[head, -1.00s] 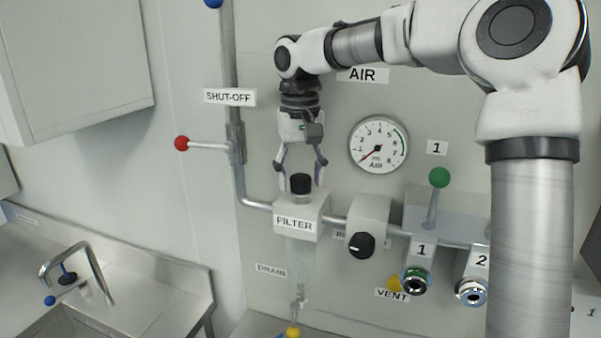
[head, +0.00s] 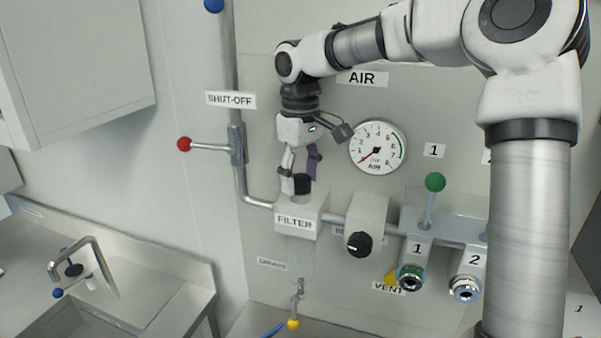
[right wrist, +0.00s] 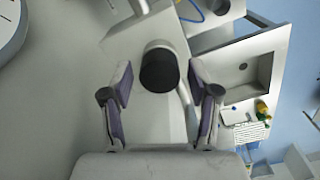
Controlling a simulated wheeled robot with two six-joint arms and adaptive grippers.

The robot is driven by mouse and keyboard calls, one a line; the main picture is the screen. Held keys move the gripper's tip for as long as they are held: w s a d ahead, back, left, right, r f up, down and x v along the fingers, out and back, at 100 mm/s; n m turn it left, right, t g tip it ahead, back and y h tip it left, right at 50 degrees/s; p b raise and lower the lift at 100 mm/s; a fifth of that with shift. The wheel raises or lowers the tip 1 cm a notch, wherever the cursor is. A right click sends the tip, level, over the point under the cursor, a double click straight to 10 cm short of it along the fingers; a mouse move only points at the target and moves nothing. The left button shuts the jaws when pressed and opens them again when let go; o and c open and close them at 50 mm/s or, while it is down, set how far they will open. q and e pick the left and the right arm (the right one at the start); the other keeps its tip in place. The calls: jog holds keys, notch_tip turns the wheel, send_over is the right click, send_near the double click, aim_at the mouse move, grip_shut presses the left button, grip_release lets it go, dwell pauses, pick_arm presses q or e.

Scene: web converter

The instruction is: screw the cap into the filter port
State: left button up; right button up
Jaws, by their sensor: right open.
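The black cap (head: 302,184) sits on top of the white filter block (head: 294,222), which carries the label FILTER. It looks upright on its port; how far it is threaded cannot be seen. My right gripper (head: 302,178) points down over the cap, one finger to the near left and the other behind to the right. In the right wrist view the round cap (right wrist: 159,70) lies between the tips of my right gripper (right wrist: 159,76), with a small gap on each side. The gripper is open. My left gripper is not in view.
A pipe runs from the red-knobbed shut-off lever (head: 184,144) to the filter. To the right are a regulator with a black knob (head: 358,244), the pressure gauge (head: 377,147) and a green-knobbed lever (head: 435,182). The yellow drain knob (head: 293,325) hangs below. A sink stands at the left.

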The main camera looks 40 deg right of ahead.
jog(key=shift+n, duration=0.7)
jog(key=n, duration=0.4)
grip_shut()
jog(key=m, duration=0.4)
jog(key=m, duration=0.4)
jog(key=shift+b, duration=0.3)
